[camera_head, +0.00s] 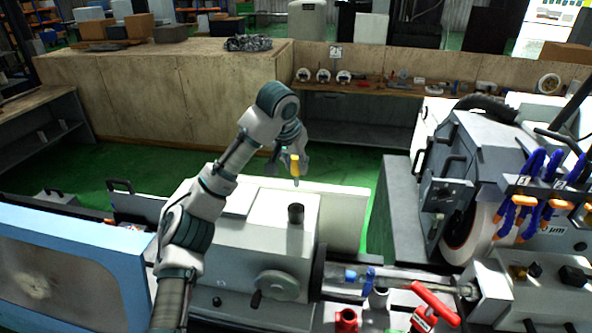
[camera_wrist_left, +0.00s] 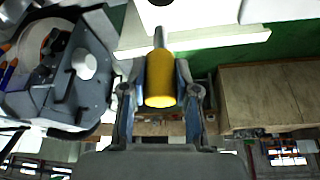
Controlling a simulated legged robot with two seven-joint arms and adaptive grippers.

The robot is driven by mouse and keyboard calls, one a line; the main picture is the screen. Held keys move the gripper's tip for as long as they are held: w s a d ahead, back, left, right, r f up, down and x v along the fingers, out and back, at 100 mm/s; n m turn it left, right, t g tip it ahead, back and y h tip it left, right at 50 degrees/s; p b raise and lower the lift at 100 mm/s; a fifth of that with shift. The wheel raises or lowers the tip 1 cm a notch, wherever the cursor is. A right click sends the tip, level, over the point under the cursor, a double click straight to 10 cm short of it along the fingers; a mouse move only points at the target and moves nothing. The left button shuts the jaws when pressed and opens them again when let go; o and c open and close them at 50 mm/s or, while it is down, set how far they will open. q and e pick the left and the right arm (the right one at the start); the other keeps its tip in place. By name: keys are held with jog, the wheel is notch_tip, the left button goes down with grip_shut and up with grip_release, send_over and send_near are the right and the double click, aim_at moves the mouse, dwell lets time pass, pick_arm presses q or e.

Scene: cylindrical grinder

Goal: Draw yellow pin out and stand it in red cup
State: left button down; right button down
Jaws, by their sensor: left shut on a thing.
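The yellow pin (camera_head: 294,165) has a thick yellow handle and a thin grey tip. My left gripper (camera_head: 289,166) is shut on its yellow handle and holds it in the air, tip down, above the white machine housing. In the left wrist view the pin (camera_wrist_left: 160,82) sits between the two fingers of the gripper (camera_wrist_left: 161,80). The red cup (camera_head: 346,321) is low in the head view, right of the handwheel, apart from the pin. My right gripper is not in view.
A black cylinder (camera_head: 296,213) stands on the white housing (camera_head: 262,222) below the pin. A handwheel (camera_head: 277,285) is on the housing's front. A red T-shaped handle (camera_head: 436,303) is right of the cup.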

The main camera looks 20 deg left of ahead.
pick_arm(q)
jog(key=shift+r, duration=2.5)
jog(key=shift+r, duration=3)
jog(key=shift+f, duration=0.1)
